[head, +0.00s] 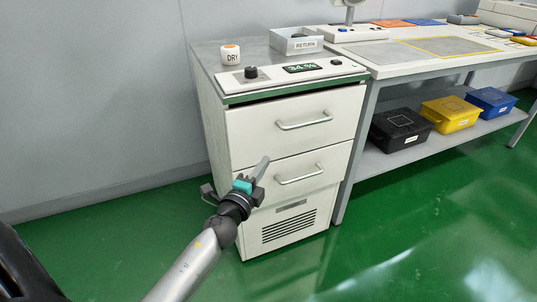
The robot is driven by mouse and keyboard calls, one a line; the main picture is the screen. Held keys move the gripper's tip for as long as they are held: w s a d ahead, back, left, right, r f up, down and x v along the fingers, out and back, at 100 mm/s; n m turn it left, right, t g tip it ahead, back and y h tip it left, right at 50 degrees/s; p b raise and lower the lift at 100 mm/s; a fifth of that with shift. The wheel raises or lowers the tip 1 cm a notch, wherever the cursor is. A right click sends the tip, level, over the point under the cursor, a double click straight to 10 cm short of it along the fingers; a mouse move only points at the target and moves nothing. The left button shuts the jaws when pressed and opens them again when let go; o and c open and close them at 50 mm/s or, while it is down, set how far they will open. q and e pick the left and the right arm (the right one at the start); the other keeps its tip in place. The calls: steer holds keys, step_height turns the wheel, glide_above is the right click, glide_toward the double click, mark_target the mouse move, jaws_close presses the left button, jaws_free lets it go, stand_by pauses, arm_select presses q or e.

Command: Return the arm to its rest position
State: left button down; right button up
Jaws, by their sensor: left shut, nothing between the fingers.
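My left arm comes in from the lower left. Its gripper (261,168) is shut and empty, with teal and dark parts behind the pale fingertips. In the picture it overlaps the left side of the lower drawer front of a white cabinet (233,124). I cannot tell how far the fingertips are from the drawer. Both drawers look closed, each with a metal bar handle, and the gripper is left of the lower handle (299,174). My right gripper is not in view.
On the cabinet stand a "DRY" container (230,54), a "RETURN" tray (296,41) and a panel with a knob and display (300,68). A workbench (410,68) adjoins on the right, with black, yellow and blue boxes on its shelf. Green floor (400,235) in front is clear.

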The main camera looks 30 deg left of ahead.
arm_select(q)
steer(key=shift+s+d, duration=0.15)
steer(key=shift+s, duration=0.75)
steer(key=shift+s+d, duration=0.1)
steer(key=shift+s, duration=0.8)
